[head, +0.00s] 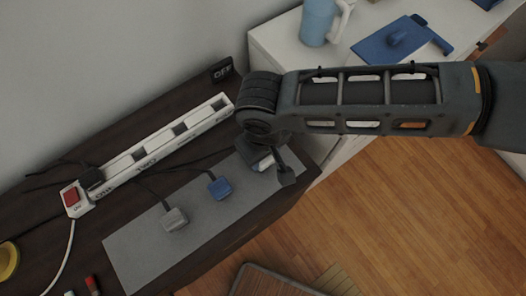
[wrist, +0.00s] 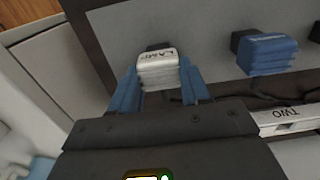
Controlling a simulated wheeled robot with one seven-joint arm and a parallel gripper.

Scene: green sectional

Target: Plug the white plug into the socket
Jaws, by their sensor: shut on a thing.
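The white plug (wrist: 158,72), with dark lettering, sits between the two blue fingers of my gripper (wrist: 160,68) in the wrist view. The fingers are shut on its sides. In the head view my gripper (head: 268,166) is low over the far right end of the grey mat (head: 135,250), and only a bit of the white plug (head: 263,161) shows. I cannot tell whether the plug touches the mat. The white power strip (head: 150,153) lies behind the mat with several sockets; part of it, marked TWO, shows in the wrist view (wrist: 283,116).
A blue plug (head: 219,187) and a grey plug (head: 174,219) lie on the mat with black cords. A black plug (head: 91,178) sits in the strip near its red switch (head: 70,196). A white cabinet with a blue mug (head: 318,22) stands at the back right.

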